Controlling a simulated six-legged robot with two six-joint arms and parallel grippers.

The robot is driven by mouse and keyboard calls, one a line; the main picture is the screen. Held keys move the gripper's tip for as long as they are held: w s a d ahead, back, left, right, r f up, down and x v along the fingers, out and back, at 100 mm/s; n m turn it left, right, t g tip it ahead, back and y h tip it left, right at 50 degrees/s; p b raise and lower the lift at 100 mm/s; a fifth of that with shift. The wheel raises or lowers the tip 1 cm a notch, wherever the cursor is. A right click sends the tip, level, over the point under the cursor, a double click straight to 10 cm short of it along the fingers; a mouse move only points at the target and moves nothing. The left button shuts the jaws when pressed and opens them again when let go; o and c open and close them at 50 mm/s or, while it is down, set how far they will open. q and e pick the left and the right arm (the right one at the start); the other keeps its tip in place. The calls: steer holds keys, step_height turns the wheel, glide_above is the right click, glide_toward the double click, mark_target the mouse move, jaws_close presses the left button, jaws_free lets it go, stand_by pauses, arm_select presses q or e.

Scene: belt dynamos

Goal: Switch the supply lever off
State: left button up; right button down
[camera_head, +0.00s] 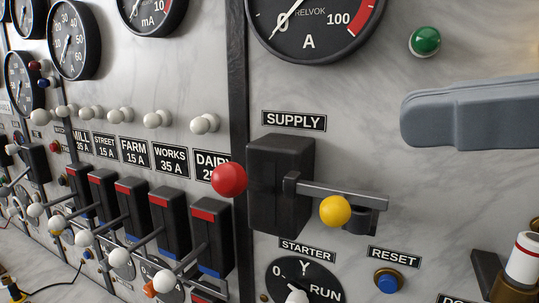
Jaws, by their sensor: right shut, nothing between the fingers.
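The supply switch is a black box (282,185) on the marble panel, under a SUPPLY label (294,121). A flat metal bar (345,193) runs from its right side to a small black block. A yellow ball knob (335,210) sits in front of the bar. A red ball knob (229,179) shows at the box's left edge; what it is fixed to is hidden. My right gripper (412,118) is shut and empty, a grey shape coming in from the right, above and right of the yellow knob and apart from it in the picture. My left gripper is not in view.
An ammeter (313,25) and a green lamp (425,40) are above. A starter dial (303,283), a blue reset button (388,281) and a red-and-white handle (525,258) are below. Several feeder switches (212,235) with white knobs stand at left.

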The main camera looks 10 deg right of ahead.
mark_target(249, 187)
steer(key=d+f+x, duration=0.1)
steer(key=f+x, duration=0.1)
steer(key=x, duration=1.1)
steer(key=shift+w+a+f+p, duration=0.25)
steer(key=shift+f+p, duration=0.2)
